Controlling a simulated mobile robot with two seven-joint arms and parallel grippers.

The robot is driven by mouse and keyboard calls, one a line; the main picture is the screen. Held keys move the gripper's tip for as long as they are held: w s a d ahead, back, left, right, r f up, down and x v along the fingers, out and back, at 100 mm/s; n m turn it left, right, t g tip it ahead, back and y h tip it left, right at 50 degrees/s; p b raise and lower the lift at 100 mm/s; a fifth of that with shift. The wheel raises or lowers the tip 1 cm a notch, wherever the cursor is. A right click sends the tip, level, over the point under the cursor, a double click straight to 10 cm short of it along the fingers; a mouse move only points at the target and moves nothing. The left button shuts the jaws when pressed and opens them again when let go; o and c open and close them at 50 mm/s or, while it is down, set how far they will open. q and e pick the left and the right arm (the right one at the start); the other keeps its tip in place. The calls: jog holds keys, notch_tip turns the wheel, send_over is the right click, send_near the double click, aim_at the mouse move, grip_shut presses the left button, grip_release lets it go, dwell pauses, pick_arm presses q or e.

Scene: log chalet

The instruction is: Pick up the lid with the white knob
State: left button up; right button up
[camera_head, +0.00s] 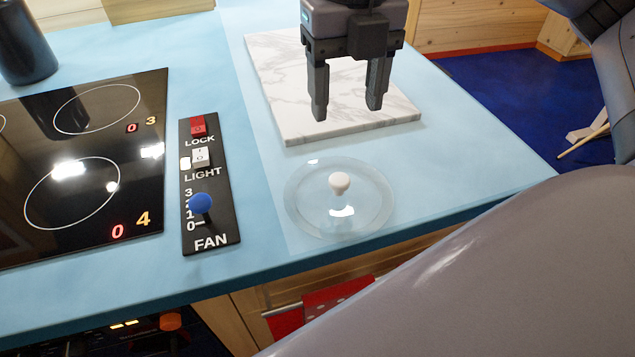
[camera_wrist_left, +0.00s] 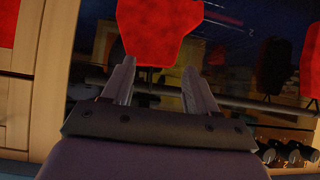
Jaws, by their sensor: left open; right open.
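The lid (camera_head: 300,205) is a clear glass disc with a white knob (camera_head: 340,182) at its centre. It lies on the light blue counter (camera_head: 455,185) near the front edge, just in front of a white marble board (camera_head: 285,100). My right gripper (camera_head: 346,108) is open and empty, pointing down over the marble board, behind and above the lid. My left gripper (camera_wrist_left: 158,82) is open in the left wrist view, with a red thing (camera_wrist_left: 158,30) beyond its fingertips; I cannot tell what it is.
A black control panel (camera_head: 209,222) with a blue knob and switches is left of the lid. A black cooktop (camera_head: 80,165) lies farther left, with a dark pot (camera_head: 24,45) behind it. A red spotted cloth (camera_head: 335,297) hangs below the counter edge.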

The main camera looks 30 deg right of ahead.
jog(key=b, duration=0.4)
send_over(339, 177)
jog(key=f, duration=0.4)
jog(key=shift+s+d+f, duration=0.15)
jog(key=shift+d+f, duration=0.05)
jog(key=shift+f, duration=1.25)
jog(key=f, duration=0.5)
jog(key=shift+a+f, duration=0.2)
jog(key=shift+f, duration=0.2)
jog(key=shift+c, duration=0.5)
grip_shut()
